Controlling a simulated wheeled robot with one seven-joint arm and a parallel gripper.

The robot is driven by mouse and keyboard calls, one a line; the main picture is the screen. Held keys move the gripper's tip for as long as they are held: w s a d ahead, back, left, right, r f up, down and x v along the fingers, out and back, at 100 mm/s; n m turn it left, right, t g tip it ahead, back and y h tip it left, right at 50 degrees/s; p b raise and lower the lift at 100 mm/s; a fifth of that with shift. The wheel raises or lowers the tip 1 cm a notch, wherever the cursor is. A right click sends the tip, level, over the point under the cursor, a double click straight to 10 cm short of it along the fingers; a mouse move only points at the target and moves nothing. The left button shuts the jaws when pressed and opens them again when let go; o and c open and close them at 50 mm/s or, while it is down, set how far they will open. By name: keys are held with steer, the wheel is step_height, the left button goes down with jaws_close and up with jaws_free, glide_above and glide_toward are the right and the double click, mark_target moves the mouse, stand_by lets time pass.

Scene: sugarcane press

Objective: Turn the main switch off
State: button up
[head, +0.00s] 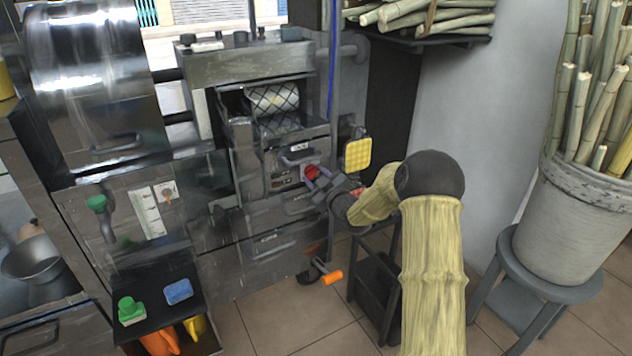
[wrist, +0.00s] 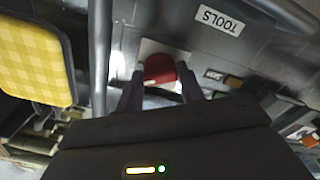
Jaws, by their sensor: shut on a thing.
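A red knob (head: 312,172) sits on a pale plate on the front of the dark metal press. In the wrist view the red knob (wrist: 160,69) shows between my two fingertips, with the pale plate behind it. My gripper (head: 321,181) reaches it from the right and is shut on it; in the wrist view my gripper (wrist: 162,82) has one finger on each side of the knob. No lettering on the plate can be read, so I cannot tell the switch position.
A yellow checked pad (head: 357,154) hangs close to my wrist, also at left in the wrist view (wrist: 38,60). A "TOOLS" label (wrist: 219,20) is near the knob. A dark stool (head: 376,285) and an orange-handled crank (head: 331,277) are below. Right stands a cane bucket (head: 575,225).

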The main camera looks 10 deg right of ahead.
steer(key=n+b, duration=0.1)
steer(key=n, duration=0.1)
steer(key=n+b, duration=0.2)
steer(key=n, duration=0.1)
steer(key=shift+a+f+n+b, duration=0.1)
steer(key=shift+f+n+b, duration=0.2)
steer(key=shift+b, duration=0.1)
steer(key=n+b, duration=0.3)
steer(key=n, duration=0.1)
steer(key=shift+r+n+b, duration=0.1)
steer(key=shift+n+b, duration=0.65)
steer(key=shift+n, duration=0.35)
steer(key=o, duration=1)
steer(key=shift+r, duration=0.1)
steer(key=shift+r, duration=0.1)
